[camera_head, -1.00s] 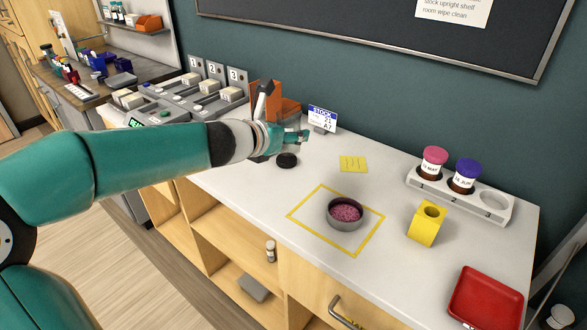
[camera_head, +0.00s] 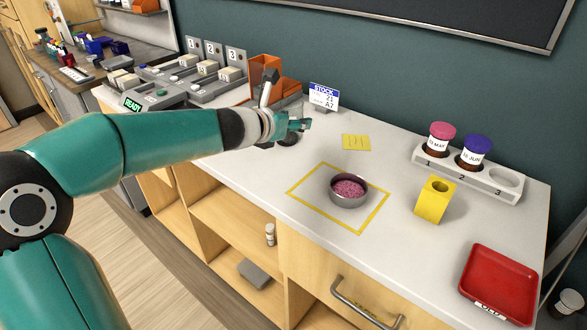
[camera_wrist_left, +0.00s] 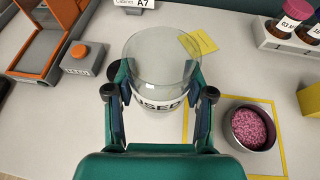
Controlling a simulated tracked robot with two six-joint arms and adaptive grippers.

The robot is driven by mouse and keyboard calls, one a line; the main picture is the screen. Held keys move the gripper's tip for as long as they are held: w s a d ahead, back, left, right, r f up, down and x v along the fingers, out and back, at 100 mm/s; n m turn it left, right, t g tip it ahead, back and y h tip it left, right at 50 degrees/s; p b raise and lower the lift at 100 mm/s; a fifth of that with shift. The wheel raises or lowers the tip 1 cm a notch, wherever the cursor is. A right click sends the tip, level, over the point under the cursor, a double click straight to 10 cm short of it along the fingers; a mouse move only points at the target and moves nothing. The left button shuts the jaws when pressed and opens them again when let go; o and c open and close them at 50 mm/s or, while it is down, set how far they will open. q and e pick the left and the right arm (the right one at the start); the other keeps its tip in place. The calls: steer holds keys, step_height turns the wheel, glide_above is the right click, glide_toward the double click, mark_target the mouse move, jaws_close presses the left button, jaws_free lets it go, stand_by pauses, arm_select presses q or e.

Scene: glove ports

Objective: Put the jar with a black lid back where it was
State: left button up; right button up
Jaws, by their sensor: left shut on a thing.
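My left gripper (camera_head: 297,125) is over the back of the counter. In the left wrist view its fingers (camera_wrist_left: 160,108) are shut around a clear glass vessel (camera_wrist_left: 160,62), with the letters USED at its lower part. The vessel hardly shows in the head view. I see no jar that clearly wears a black lid. The white rack (camera_head: 465,178) holds a pink-lidded jar (camera_head: 439,139) and a purple-lidded jar (camera_head: 474,152); place 3 is empty.
A metal dish (camera_head: 348,190) of pink grains stands inside a yellow square. A yellow block (camera_head: 434,200) and a red tray (camera_head: 499,284) are to the right. The counter's middle is partly clear.

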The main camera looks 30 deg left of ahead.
arm_select(q)
steer(key=shift+f+b, duration=3.4)
steer(key=shift+f, duration=0.85)
arm_select(e)
step_height(320, 180, down, 8)
steer(key=shift+f, duration=0.15)
arm_select(q)
steer(key=shift+f, duration=0.1)
steer(key=o, duration=1.2)
steer(key=shift+o, duration=0.2)
steer(key=shift+s+r, duration=0.1)
steer(key=shift+r, duration=0.15)
steer(key=p+v, duration=0.4)
steer(key=v, duration=0.7)
steer(key=shift+s+r+p, duration=0.15)
steer(key=shift+s+p, duration=0.15)
steer(key=shift+s, duration=0.1)
arm_select(e)
step_height(320, 180, up, 4)
steer(key=shift+r, duration=0.25)
